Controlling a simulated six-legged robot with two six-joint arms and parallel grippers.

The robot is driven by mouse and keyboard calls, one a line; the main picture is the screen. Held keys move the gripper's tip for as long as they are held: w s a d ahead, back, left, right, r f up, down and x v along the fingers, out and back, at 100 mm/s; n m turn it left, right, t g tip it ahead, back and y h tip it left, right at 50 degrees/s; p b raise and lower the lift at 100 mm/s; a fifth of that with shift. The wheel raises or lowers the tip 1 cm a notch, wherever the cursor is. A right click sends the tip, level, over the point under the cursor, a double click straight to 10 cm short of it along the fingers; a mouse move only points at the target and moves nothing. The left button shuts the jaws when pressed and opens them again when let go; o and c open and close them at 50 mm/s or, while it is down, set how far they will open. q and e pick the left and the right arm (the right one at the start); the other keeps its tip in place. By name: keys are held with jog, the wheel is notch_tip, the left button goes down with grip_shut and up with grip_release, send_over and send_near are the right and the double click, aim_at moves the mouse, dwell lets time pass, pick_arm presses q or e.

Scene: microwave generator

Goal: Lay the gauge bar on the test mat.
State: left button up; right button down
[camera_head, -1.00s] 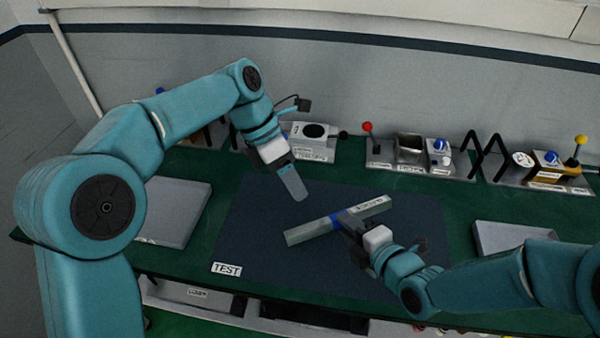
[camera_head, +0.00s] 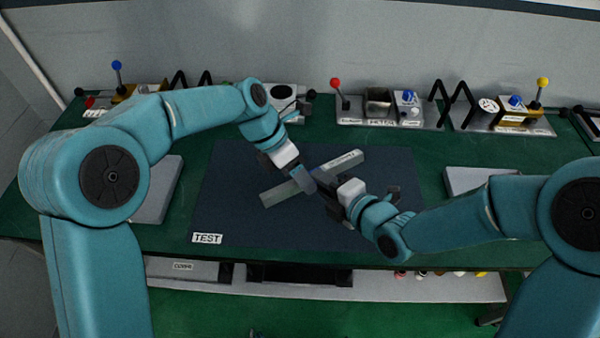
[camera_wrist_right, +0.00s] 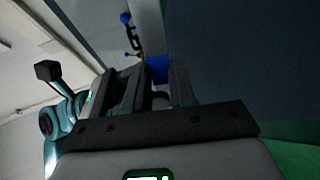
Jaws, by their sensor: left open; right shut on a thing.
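The gauge bar (camera_head: 283,192) is a long grey bar with a label towards its far right end. It lies slantwise across the view over the dark test mat (camera_head: 235,180), marked TEST. I cannot tell whether it touches the mat. My right gripper (camera_head: 326,188) is shut on the bar near its middle. The right wrist view shows the bar's blue band (camera_wrist_right: 158,70) between the fingers. My left gripper (camera_head: 304,181) is open close to the bar's middle, just left of the right gripper, and covers part of the bar.
Grey plates lie on the green bench left (camera_head: 158,190) and right (camera_head: 475,181) of the mat. Along the back stand fixtures with a red-knobbed lever (camera_head: 336,84) and a yellow-knobbed lever (camera_head: 542,82). The front of the mat is clear.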

pick_arm(q)
jog(key=c, duration=0.7)
grip_shut()
pick_arm(e)
jog(key=c, duration=0.8)
grip_release()
jog(key=shift+c, duration=0.2)
